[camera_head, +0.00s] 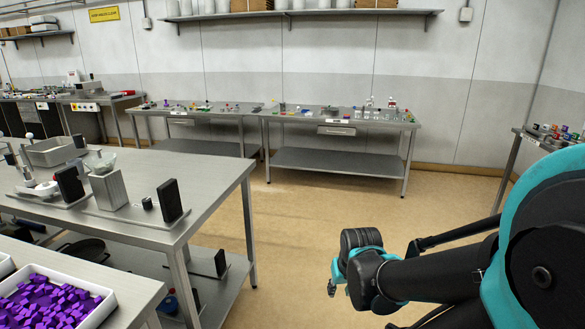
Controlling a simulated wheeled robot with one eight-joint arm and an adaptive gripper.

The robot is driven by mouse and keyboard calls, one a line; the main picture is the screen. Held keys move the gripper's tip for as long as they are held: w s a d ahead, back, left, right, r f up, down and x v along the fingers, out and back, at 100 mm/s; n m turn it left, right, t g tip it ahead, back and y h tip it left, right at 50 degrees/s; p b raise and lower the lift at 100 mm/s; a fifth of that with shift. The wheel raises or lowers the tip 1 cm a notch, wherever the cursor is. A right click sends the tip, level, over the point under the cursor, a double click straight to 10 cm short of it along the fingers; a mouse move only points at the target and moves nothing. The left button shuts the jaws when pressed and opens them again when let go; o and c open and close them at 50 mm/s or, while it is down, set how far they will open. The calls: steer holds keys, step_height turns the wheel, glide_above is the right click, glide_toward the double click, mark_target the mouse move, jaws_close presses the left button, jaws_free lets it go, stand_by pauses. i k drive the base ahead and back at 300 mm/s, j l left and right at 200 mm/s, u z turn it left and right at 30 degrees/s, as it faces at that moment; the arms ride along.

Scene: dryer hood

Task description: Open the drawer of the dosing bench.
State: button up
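Two steel benches stand along the back wall, and I cannot tell from the small labels which one is the dosing bench. The right back bench has a drawer (336,130) under its top, which looks shut. The left back bench also has a drawer (181,122) under its top, and it looks shut too. Both are far from me across the floor. My black and teal arm reaches in from the right in the foreground.
A near steel bench (215,172) with devices on top and a lower shelf stands at the left. A white tray (108,298) of purple cubes is at the lower left. Another bench (516,150) stands at the right edge. Open tan floor (300,215) lies between.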

mark_target(340, 130)
steer(key=i+z, duration=0.2)
steer(key=i, duration=3.05)
steer(key=i+l+u, duration=0.1)
steer(key=i, duration=1.2)
